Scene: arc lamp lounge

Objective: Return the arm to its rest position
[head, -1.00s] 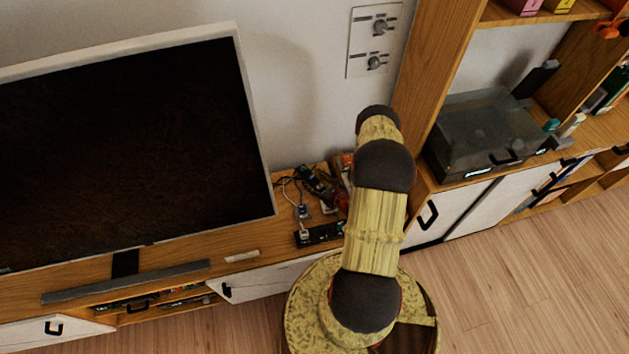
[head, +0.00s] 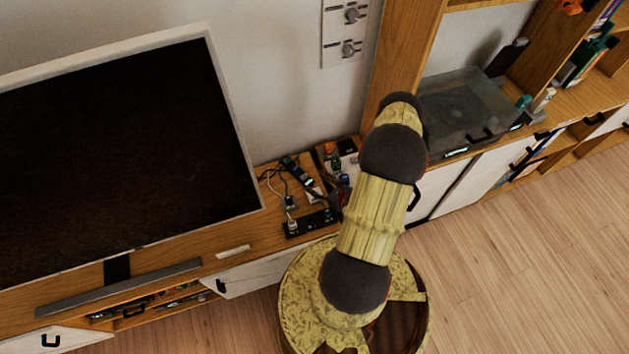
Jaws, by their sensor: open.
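My arm rises from its round patterned base at the bottom centre of the head view. Its yellow, bamboo-like links and dark round joints (head: 392,155) lean up and to the right. The arm's far end is hidden behind its uppermost dark joint, in front of the cabinet beside the turntable. My gripper does not show in this view, and nothing held can be seen.
A large television (head: 115,150) stands on a low wooden cabinet (head: 235,238) at left. Cables and a black power strip (head: 311,222) lie near my arm. A covered turntable (head: 465,112) sits on the right shelf. The wooden floor (head: 500,270) at lower right is clear.

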